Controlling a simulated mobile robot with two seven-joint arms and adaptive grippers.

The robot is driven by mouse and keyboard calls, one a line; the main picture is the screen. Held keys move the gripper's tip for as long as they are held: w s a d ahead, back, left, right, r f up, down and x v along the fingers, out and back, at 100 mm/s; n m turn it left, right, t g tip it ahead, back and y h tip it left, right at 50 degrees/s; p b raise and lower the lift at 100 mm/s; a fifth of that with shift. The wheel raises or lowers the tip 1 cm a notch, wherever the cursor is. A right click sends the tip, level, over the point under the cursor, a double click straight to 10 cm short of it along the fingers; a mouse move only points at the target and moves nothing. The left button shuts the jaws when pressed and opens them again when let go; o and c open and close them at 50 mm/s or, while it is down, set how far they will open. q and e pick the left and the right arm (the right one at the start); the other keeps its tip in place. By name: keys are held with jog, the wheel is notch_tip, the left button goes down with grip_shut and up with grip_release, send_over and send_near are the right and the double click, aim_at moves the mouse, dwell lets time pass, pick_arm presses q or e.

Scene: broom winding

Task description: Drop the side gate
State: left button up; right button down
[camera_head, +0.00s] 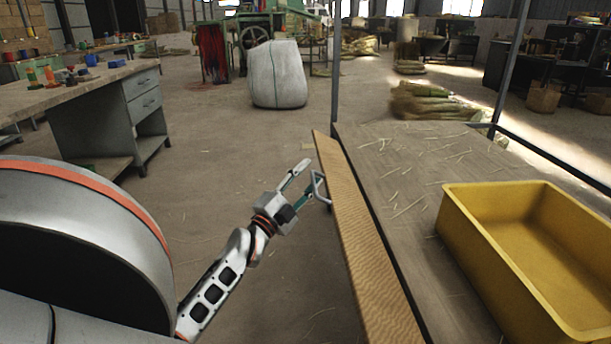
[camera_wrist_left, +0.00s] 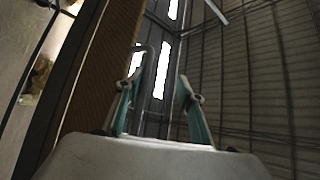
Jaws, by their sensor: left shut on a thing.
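The side gate (camera_head: 362,235) is a long wooden board along the left edge of a flat grey bed (camera_head: 395,165). It stands raised at a tilt, and a small metal handle (camera_head: 321,187) sticks out from its left face. My left gripper (camera_head: 308,184) is at this handle, on the outer side of the board, and is shut on it. In the left wrist view the board (camera_wrist_left: 104,60) rises at the left and the bent handle rod (camera_wrist_left: 149,62) shows by the fingers (camera_wrist_left: 155,88). My right gripper is out of view.
A yellow bin (camera_head: 470,235) sits on the bed at the right, with straw scattered near it. Thin metal posts (camera_head: 335,60) rise from the bed. A workbench (camera_head: 110,95) stands at the far left, and a white sack (camera_head: 277,75) stands behind. Floor left of the gate is clear.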

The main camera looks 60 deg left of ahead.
pick_arm(q)
jog(key=w+f+v, duration=0.1)
jog(key=v, duration=0.7)
jog(key=shift+s+d+f, duration=0.35)
jog(key=shift+d, duration=0.2)
dwell(0.3)
